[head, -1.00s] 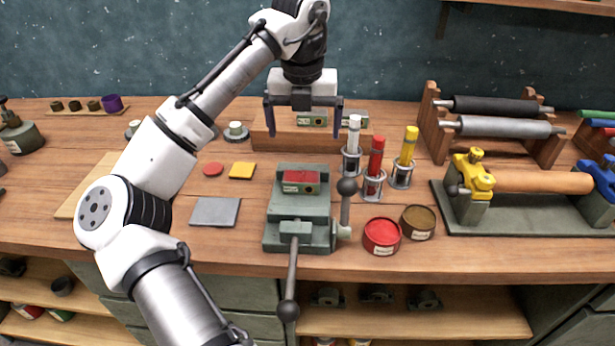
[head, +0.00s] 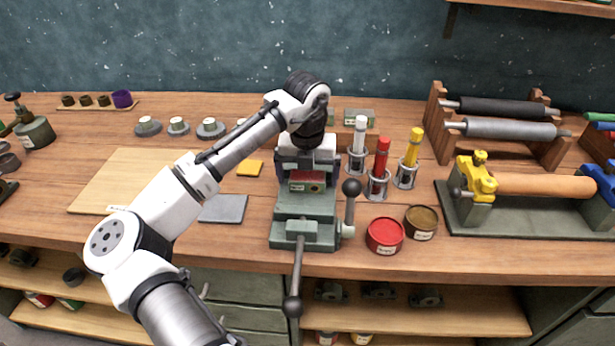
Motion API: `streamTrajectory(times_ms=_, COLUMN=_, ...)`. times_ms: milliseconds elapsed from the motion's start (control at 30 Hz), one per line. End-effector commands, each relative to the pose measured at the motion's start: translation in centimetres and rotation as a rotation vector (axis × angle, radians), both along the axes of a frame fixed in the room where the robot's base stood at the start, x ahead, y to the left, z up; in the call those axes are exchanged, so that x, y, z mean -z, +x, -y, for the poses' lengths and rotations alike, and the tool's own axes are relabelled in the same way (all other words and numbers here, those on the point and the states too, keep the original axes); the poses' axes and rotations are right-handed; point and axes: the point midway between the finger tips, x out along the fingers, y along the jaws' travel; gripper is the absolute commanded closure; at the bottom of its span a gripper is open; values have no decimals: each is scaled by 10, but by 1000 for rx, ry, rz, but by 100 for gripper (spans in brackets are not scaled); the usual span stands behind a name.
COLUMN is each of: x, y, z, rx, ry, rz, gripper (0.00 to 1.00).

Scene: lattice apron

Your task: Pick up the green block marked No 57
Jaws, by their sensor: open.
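A small block (head: 305,187) with a red top and a greenish front bearing a pale label sits in the grey-green vise (head: 303,207). The label is too small to read. My gripper (head: 307,172) is open above the vise, pointing down, with its fingers to the left and right of the block; I cannot tell whether they touch it. A greenish block (head: 359,116) stands on a wooden stand at the back, and another there is partly hidden behind my arm. I cannot read a 57 on any of them.
The vise has an upright ball-ended lever (head: 351,188) on its right and a long handle (head: 296,275) in front. Red, white and yellow tubes stand right of it, with a red tin (head: 385,236) and brown tin (head: 420,222). A grey plate (head: 224,208) lies left.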

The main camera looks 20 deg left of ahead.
Motion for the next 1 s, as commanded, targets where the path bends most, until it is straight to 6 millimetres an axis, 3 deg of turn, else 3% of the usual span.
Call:
streamTrajectory(times_ms=300, x=7, y=1, z=0, rx=0, ry=1, rz=1, gripper=3)
streamTrajectory(times_ms=867, x=6, y=1, z=0, rx=0, ry=0, rz=1, gripper=76)
streamTrajectory(times_ms=1000, x=5, y=1, z=-1, rx=0, ry=1, rz=4, gripper=76)
